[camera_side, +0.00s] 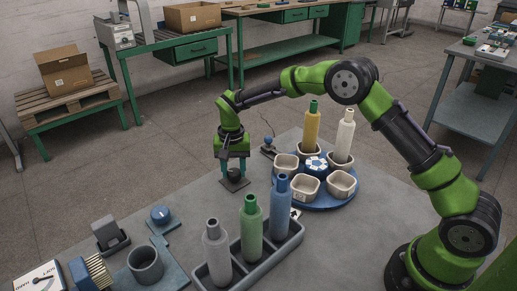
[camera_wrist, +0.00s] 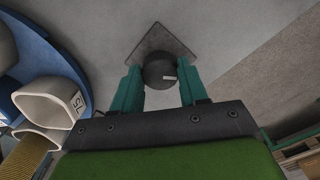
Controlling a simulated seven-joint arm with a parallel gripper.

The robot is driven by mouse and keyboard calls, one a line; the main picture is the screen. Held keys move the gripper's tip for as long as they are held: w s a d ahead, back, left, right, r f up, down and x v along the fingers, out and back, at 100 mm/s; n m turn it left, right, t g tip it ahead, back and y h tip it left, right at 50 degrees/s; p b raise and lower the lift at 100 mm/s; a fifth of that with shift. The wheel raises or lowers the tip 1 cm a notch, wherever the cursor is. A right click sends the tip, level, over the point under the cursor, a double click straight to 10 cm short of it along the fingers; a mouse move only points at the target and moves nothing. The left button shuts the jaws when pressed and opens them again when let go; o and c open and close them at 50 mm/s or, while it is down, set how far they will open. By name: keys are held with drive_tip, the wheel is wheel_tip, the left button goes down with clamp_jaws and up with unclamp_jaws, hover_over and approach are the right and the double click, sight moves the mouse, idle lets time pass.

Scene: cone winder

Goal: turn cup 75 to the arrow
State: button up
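My gripper (camera_wrist: 160,75) is open, its two teal fingers on either side of a round black knob (camera_wrist: 160,69) with a small white mark. My gripper also shows in the side view (camera_side: 234,165). Cup 75 (camera_wrist: 45,102) is a pale, empty square cup, its label upside down in the wrist view. It stands on the blue turntable (camera_side: 322,205); it seems to be the cup at the turntable's left (camera_side: 286,163), where its label is unreadable.
A yellow bottle (camera_side: 312,127) and a cream bottle (camera_side: 345,138) stand in turntable cups. A grey tray (camera_side: 255,262) with grey, green and blue bottles stands in front.

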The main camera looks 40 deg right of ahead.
sight(234, 172)
drive_tip(key=c, duration=0.3)
drive_tip(key=shift+n, duration=3.5)
drive_tip(key=o, duration=1)
drive_tip(key=shift+o, duration=0.2)
wheel_tip(234, 172, up, 17)
